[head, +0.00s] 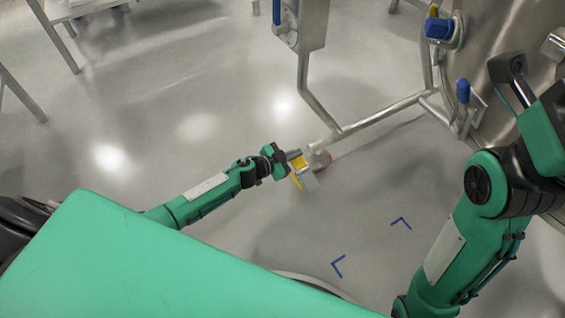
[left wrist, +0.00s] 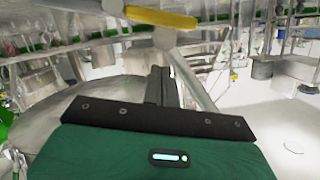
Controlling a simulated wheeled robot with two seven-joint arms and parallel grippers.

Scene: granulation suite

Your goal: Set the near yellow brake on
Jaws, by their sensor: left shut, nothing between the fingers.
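The near yellow brake (head: 299,163) is a small yellow pedal at the foot of the steel frame, beside a caster (head: 318,156). My left gripper (head: 284,160) is right at the pedal, on its left side in the head view. In the left wrist view a yellow bar (left wrist: 161,17) shows above and beyond the closed dark fingers (left wrist: 159,84). The fingers are shut with nothing between them. I cannot tell whether they touch the pedal.
A steel frame tube (head: 378,118) runs from the caster up to a steel vessel (head: 510,45) with blue handles. A steel post with a box (head: 301,28) stands behind. Blue corner marks (head: 401,223) lie on the floor.

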